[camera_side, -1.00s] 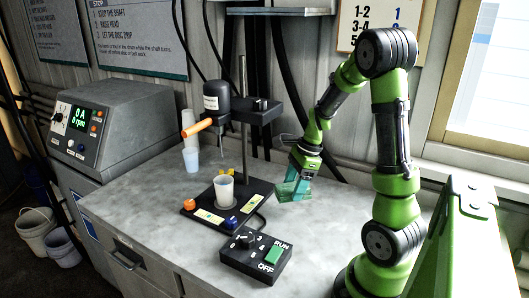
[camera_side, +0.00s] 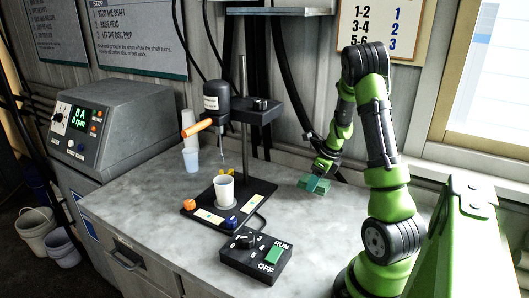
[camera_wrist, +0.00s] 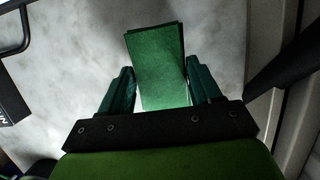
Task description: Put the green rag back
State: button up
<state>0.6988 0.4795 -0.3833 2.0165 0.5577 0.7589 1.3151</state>
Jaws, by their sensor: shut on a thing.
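The green rag (camera_wrist: 158,65) is a flat, folded rectangle between the two fingers of my gripper (camera_wrist: 162,92) in the wrist view. In the side view the rag (camera_side: 314,184) shows as a small teal-green shape at the fingertips of my gripper (camera_side: 318,175), low over the back right of the bench. My gripper is shut on the rag. Whether the rag touches the bench top is hard to tell.
The disperser stand (camera_side: 246,120) with a white cup (camera_side: 224,190) on its base is left of my gripper. A black RUN/OFF control box (camera_side: 256,257) sits at the front. Black cables hang along the back wall. The bench top (camera_side: 310,225) around the rag is clear.

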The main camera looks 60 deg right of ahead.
jog(key=shift+f, duration=1.4)
jog(key=shift+f, duration=0.2)
jog(key=o, duration=0.9)
jog(key=shift+o, duration=0.2)
jog(key=shift+r, duration=0.15)
